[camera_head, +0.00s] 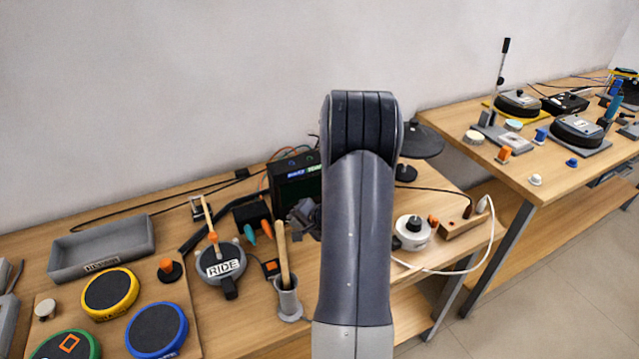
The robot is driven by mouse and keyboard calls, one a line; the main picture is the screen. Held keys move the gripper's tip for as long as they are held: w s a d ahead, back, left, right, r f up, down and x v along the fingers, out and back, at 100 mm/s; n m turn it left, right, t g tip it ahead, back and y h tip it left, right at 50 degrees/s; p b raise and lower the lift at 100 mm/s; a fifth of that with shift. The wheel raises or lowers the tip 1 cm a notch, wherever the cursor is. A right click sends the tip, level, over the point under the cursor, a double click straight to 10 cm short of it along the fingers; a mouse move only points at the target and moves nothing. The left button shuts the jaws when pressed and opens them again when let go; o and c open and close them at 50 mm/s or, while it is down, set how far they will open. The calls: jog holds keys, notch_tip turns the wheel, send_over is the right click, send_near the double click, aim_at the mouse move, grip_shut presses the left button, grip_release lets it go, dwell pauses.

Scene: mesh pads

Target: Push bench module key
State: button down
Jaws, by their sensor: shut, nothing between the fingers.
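A black module with a small lit screen (296,178) stands on the left bench, just left of my arm. My gripper is hidden behind my raised arm, which fills the middle of the view. A dark grey angular part shows low at the arm's left edge, in front of the module; I cannot tell whether it belongs to my gripper.
Round drum pads, including yellow (110,293) and blue (157,329) ones, and a grey tray (102,248) lie left. A stick holder (288,301) stands near the arm. A white cable (493,232) loops right. A second bench (530,178) stands beyond a gap.

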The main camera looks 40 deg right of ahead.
jog(key=shift+w+d, duration=0.1)
jog(key=shift+w, duration=0.25)
dwell(0.5)
jog(key=shift+b, duration=0.3)
jog(key=shift+s+a+b, duration=0.2)
jog(key=shift+s+b, duration=0.55)
jog(key=shift+s, duration=0.1)
jog(key=s+b, duration=0.2)
jog(key=s, duration=0.1)
jog(key=shift+a+f, duration=0.15)
jog(key=shift+a, duration=0.25)
jog(key=shift+s+a+b, duration=0.2)
jog(key=shift+s+b, duration=0.1)
jog(key=shift+s, duration=0.4)
jog(key=shift+s+a+b, duration=0.15)
jog(key=shift+s+b, duration=0.15)
jog(key=shift+s, duration=0.4)
